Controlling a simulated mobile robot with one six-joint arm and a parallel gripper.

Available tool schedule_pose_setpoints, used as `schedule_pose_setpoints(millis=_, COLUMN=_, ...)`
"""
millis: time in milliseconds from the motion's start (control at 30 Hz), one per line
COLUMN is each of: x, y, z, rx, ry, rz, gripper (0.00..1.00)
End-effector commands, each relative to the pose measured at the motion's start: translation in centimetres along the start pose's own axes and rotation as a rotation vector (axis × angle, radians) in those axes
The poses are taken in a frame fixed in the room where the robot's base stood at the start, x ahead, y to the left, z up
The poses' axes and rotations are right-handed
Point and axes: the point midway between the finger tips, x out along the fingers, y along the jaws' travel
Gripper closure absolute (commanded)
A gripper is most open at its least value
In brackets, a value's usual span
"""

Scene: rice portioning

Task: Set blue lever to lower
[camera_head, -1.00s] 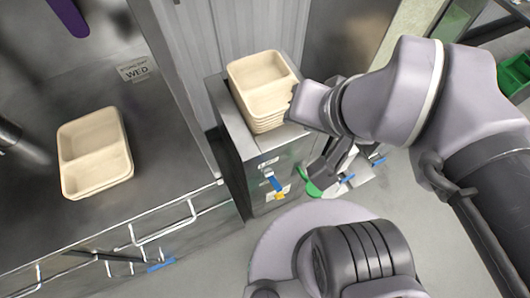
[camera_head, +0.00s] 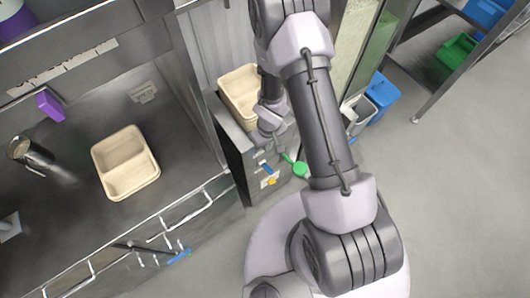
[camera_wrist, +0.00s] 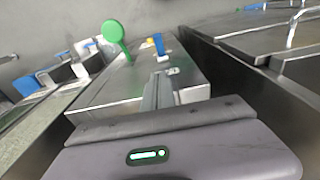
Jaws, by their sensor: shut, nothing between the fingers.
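The blue lever (camera_head: 267,169) is on the front face of a grey metal cabinet, slanting down to the right in the head view. A yellow piece (camera_head: 269,181) sits just below it. In the wrist view the blue lever (camera_wrist: 159,45) shows small beyond the fingers, beside the yellow piece (camera_wrist: 150,40). My gripper (camera_wrist: 157,92) is shut and empty, over the cabinet and apart from the lever. In the head view my arm and wrist partly hide the cabinet top, and the fingertips are hard to make out.
A stack of beige trays (camera_head: 238,90) stands on the cabinet. A green round part (camera_head: 300,168) sticks out near its front. At left, a counter holds a two-compartment tray (camera_head: 125,163) and a metal cup (camera_head: 30,152). A blue bin (camera_head: 382,97) stands behind right.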

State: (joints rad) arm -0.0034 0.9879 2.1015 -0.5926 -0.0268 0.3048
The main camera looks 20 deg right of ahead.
Motion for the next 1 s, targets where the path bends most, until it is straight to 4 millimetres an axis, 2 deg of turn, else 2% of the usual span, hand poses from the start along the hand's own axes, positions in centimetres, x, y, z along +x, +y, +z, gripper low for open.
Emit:
schedule_pose_setpoints(millis=433, x=1.5, y=-0.3, z=0.5, rx=-0.01, ry=-0.007, rz=-0.01, gripper=1.0)
schedule_pose_setpoints(millis=900, x=11.7, y=-0.4, z=0.6, rx=-0.009, ry=-0.007, rz=-0.009, gripper=1.0)
schedule_pose_setpoints(millis=1000, x=12.8, y=-0.4, z=1.2, rx=-0.008, ry=-0.006, rz=-0.009, gripper=1.0)
